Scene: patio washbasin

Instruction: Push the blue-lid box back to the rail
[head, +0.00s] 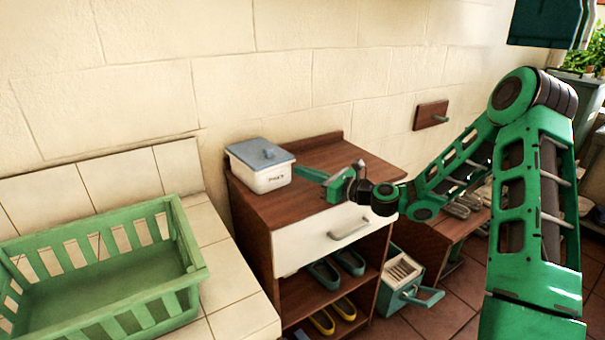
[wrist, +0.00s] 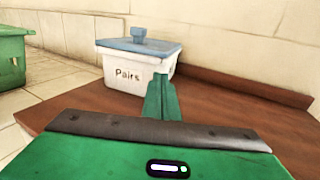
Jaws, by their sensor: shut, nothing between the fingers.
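The blue-lid box (head: 262,168) is white with a blue lid and knob. It stands upright at the left side of the wooden cabinet top (head: 335,160). In the wrist view the box (wrist: 136,72) shows a "Pairs" label on its front. The low wooden rail (head: 300,146) runs along the back of the top, by the wall; it also shows in the wrist view (wrist: 240,87). My gripper (head: 300,173) is shut and empty, its tips at the box's right side. In the wrist view my fingertips (wrist: 160,82) overlap the box's front right edge; I cannot tell whether they touch.
A green slatted crate (head: 100,318) stands on the tiled counter at left. The cabinet top right of the box is bare. Below are a drawer front (head: 325,235) and shelves with shoes (head: 323,320). A wooden wall hook (head: 431,115) is at right.

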